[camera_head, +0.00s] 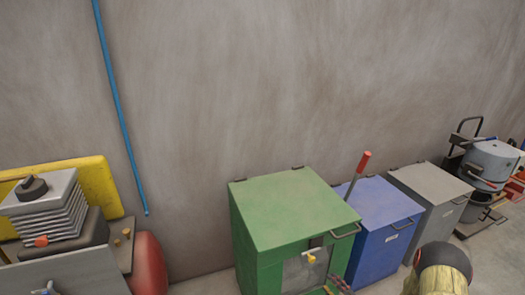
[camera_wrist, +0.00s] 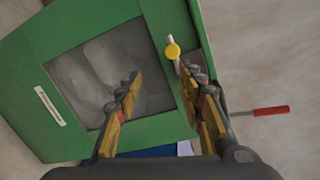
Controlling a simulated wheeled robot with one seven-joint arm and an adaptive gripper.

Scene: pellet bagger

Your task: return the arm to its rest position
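My gripper (camera_wrist: 161,84) is open in the wrist view, its two yellow-padded fingers apart with nothing between them. It faces the front of the green cabinet (camera_wrist: 165,14), which has a clear window (camera_wrist: 85,75) and a yellow knob (camera_wrist: 172,51). In the head view the fingertips (camera_head: 338,287) show only partly at the bottom edge, in front of the green cabinet (camera_head: 290,210). I cannot tell how far they are from its front. The rest of my arm is mostly out of frame.
A blue box (camera_head: 375,215) and a grey box (camera_head: 435,185) stand right of the green cabinet, lids shut. A red-handled lever (camera_head: 359,168) rises between green and blue. A compressor-like machine (camera_head: 60,215) stands at left. The wall (camera_head: 260,80) above is clear except for a blue pipe (camera_head: 116,95).

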